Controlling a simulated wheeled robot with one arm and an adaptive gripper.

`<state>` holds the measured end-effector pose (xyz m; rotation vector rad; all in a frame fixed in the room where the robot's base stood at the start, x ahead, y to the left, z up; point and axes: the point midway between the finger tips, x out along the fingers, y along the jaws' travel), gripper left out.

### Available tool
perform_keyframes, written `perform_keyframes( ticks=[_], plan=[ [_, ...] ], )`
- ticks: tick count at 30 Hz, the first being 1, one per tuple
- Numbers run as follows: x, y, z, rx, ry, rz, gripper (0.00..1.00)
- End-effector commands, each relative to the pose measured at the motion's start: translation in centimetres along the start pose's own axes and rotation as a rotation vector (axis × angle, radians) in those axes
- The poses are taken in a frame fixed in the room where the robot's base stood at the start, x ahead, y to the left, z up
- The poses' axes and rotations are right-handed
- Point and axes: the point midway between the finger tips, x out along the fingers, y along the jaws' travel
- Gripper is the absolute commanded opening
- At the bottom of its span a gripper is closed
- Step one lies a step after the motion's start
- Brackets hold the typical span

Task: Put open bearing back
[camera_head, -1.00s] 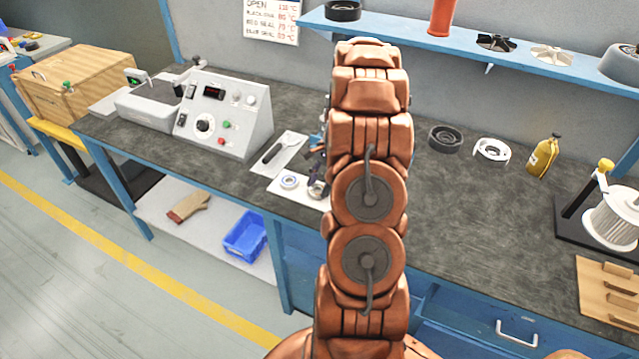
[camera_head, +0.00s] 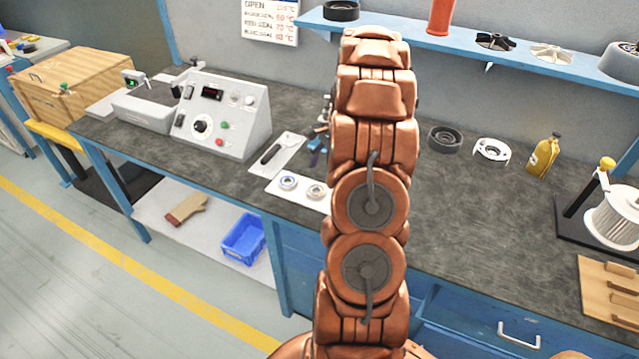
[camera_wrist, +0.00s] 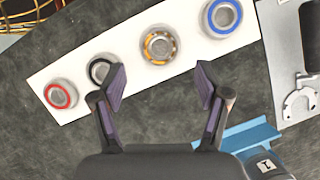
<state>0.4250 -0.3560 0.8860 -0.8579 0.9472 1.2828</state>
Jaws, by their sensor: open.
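The open bearing (camera_wrist: 159,45), with its golden cage and balls showing, lies flat on the white strip (camera_wrist: 125,62) in the wrist view. It also shows on the strip in the head view (camera_head: 316,192). On the strip it lies between the blue-ringed bearing (camera_wrist: 223,16) and the black-ringed bearing (camera_wrist: 101,70). A red-ringed bearing (camera_wrist: 60,95) is at the strip's left end. My gripper (camera_wrist: 160,86) is open and empty, with no contact with the open bearing. One fingertip partly covers the black-ringed bearing. In the head view my arm hides most of the gripper.
A light tray with a tool (camera_head: 277,152) lies beside the strip. The control box (camera_head: 228,118) stands farther left. The bench right of my arm has clear room.

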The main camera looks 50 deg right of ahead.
Motion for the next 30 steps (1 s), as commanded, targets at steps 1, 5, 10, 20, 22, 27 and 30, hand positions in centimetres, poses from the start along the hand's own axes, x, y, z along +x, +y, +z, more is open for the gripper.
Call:
perform_keyframes(
  ticks=[1, 5, 10, 20, 22, 27, 30],
  plan=[
    [-0.6, -0.1, -0.1, -0.001, 0.002, -0.003, 0.75],
    [-2.7, -0.1, -0.2, -0.002, 0.004, -0.003, 0.75],
    [-4.9, -0.1, -0.1, -0.001, 0.003, -0.002, 0.75],
    [-6.8, 0.0, 0.0, 0.000, 0.000, 0.001, 0.75],
    [-6.9, 0.0, 0.0, 0.000, 0.000, 0.001, 0.75],
    [-7.0, -0.2, 1.4, -0.033, 0.005, 0.009, 0.75],
    [-7.0, -0.5, 4.1, -0.101, 0.015, 0.026, 0.75]
  ],
)
